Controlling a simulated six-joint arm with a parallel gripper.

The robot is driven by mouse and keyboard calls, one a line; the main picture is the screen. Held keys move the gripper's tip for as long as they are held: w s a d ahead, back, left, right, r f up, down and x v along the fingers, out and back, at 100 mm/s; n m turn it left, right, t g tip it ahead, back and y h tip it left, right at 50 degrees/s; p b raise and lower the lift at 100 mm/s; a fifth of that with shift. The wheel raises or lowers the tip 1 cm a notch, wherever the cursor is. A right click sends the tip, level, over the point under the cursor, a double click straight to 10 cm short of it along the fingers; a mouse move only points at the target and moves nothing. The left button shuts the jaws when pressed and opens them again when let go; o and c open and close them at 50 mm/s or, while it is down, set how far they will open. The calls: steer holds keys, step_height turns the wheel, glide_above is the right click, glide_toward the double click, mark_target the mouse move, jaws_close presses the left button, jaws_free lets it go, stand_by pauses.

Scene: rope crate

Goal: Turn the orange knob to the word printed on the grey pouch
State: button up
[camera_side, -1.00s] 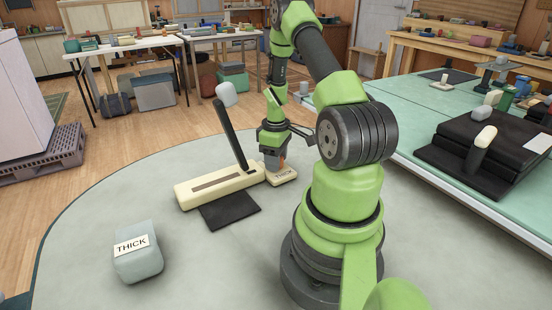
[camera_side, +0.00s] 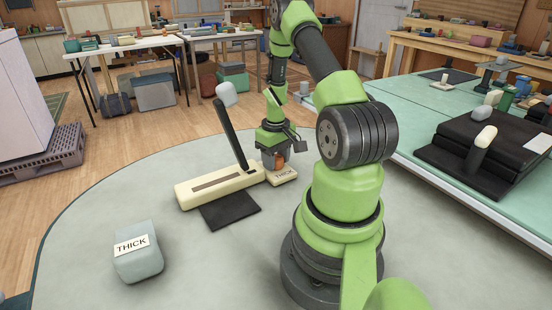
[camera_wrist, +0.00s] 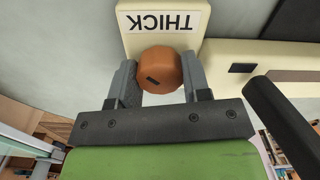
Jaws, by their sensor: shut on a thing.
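The grey pouch (camera_side: 140,264) sits on the round table at the front left in the side view, and its white label reads THICK. The orange knob (camera_wrist: 160,62) stands on a small cream base (camera_wrist: 128,42), whose label also reads THICK, upside down in the wrist view. A short dark mark shows on the knob's face, on the side away from that label. My gripper (camera_wrist: 160,82) is shut on the knob, one grey finger on each side. In the side view my gripper (camera_side: 273,161) partly hides the knob (camera_side: 281,160).
A long cream slotted block (camera_side: 190,196) with a tall black lever (camera_side: 231,133) stands just left of the knob's base. A flat black mat (camera_side: 229,209) lies in front of it. The table between the mat and the pouch is clear.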

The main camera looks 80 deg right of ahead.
steer(key=o, duration=0.9)
steer(key=n, duration=0.3)
steer(key=shift+n, duration=0.4)
steer(key=n, duration=0.5)
steer(key=shift+n, duration=0.3)
steer(key=r, duration=3.1)
steer(key=shift+d, duration=0.2)
